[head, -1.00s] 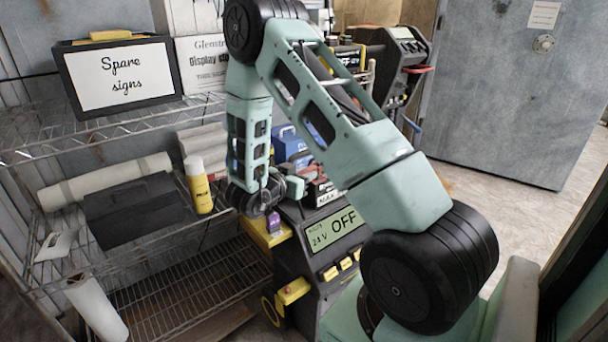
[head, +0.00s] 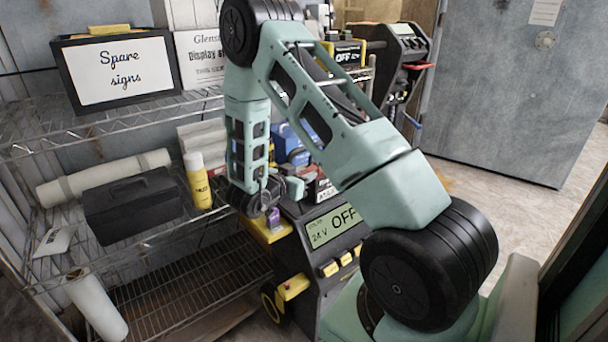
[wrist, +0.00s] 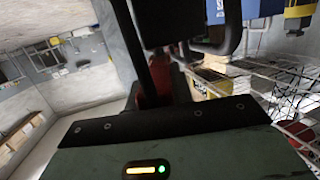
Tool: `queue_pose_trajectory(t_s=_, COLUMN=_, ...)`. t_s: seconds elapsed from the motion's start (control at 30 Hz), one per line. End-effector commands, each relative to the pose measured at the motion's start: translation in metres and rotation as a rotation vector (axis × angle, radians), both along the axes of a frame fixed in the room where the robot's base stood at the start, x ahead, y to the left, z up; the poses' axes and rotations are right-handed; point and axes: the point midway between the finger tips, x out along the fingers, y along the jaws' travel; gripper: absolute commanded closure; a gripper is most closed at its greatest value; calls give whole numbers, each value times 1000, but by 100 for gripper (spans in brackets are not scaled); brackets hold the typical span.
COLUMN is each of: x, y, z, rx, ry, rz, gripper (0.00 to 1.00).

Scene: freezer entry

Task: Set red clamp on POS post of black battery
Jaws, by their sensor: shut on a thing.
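In the wrist view my gripper (wrist: 165,65) is shut on the red clamp (wrist: 150,85), of which only red parts show between the dark fingers. In the head view my gripper (head: 292,188) is small and partly hidden by my own arm. It is beside a dark battery-like box with a red and white label (head: 325,190), behind the charger's display. I cannot tell whether this is the black battery. Its POS post is not visible, and I cannot tell whether the clamp touches it.
A charger cart with a "24 V OFF" display (head: 335,226) stands in front. A blue unit (head: 290,146) is behind my wrist. Wire shelves at left hold a black case (head: 130,208), a yellow spray can (head: 197,182) and a "Spare signs" box (head: 122,70). Open floor is at right.

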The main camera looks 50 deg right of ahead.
Motion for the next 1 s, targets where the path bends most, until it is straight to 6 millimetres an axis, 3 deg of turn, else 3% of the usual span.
queue_pose_trajectory(t_s=0.53, x=0, y=0, z=-12, rx=-1, ry=0, rz=0, gripper=100)
queue_pose_trajectory(t_s=0.57, x=0, y=0, z=-11, rx=-1, ry=-1, rz=0, gripper=69)
queue_pose_trajectory(t_s=0.63, x=0, y=0, z=-11, rx=-1, ry=-1, rz=0, gripper=52)
queue_pose_trajectory(t_s=1.0, x=1, y=5, z=-10, rx=1, ry=0, rz=2, gripper=52)
